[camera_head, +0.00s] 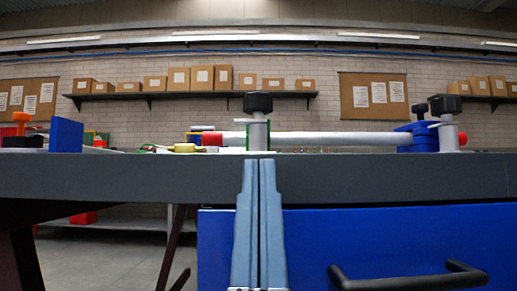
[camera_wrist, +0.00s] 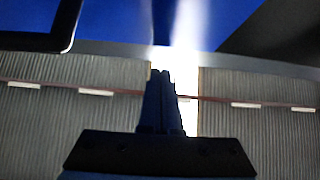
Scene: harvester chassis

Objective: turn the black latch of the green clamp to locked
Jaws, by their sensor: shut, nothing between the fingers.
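I cannot make out a green clamp with certainty in either view. Two grey posts with black knobs stand on the table, one at the centre (camera_head: 258,104) and one at the right (camera_head: 444,106). I cannot tell whether either knob is the task's latch. My gripper (camera_head: 259,162) points up in front of the table edge, its two fingers together and its tips just below the tabletop line. In the wrist view my gripper (camera_wrist: 160,74) is also shut and empty, and no clamp shows there.
A grey rod (camera_head: 315,140) lies between the posts. A blue block (camera_head: 66,135) stands at the left of the table (camera_head: 110,176). A blue drawer (camera_head: 400,235) with a black handle (camera_head: 408,279) is below the tabletop. Low coloured items on the table are partly hidden.

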